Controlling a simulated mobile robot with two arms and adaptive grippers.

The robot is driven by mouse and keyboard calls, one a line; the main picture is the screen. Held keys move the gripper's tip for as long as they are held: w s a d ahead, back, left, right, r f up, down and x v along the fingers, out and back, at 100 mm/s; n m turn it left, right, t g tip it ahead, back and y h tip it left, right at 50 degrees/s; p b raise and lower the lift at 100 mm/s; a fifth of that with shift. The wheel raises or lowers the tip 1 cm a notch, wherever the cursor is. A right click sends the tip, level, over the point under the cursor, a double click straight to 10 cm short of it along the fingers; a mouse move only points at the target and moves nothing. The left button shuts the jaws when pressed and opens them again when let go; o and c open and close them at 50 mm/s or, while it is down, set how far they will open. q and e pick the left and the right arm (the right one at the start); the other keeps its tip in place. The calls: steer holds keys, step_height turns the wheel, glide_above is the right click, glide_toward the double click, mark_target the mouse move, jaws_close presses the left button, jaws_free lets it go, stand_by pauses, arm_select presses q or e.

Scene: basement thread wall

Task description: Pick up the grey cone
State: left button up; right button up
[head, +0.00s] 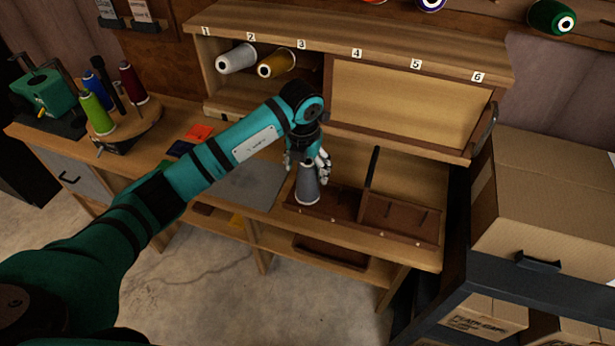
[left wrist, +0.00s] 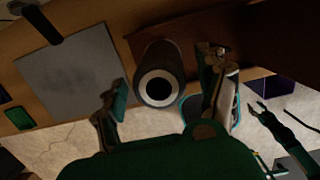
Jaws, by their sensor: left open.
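A grey cone (head: 307,188) stands upright at the left end of a brown wooden tray (head: 340,205) on the bench. My left gripper (head: 308,165) is open above it, pointing down, with its fingers around the cone's upper part. In the left wrist view, the cone's round top with its dark hole (left wrist: 160,88) sits between the two spread fingers (left wrist: 166,100). Gaps show on both sides there. A dark jaw-like shape at the right of the left wrist view may be my right gripper (left wrist: 262,112).
An upright dark divider (head: 371,168) and short pegs stand on the tray right of the cone. A shelf with a wooden panel (head: 400,100) rises behind. Cardboard boxes (head: 550,200) are at right. A grey mat (head: 252,185) lies left of the tray.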

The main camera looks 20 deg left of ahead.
arm_select(q)
steer(key=shift+w+f, duration=0.1)
steer(key=shift+f, duration=0.65)
steer(key=c, duration=1.5)
step_height(320, 180, up, 10)
steer(key=shift+r+b, duration=0.1)
steer(key=shift+b, duration=0.85)
arm_select(e)
steer(key=shift+s+f, duration=0.45)
steer(key=shift+f, duration=0.4)
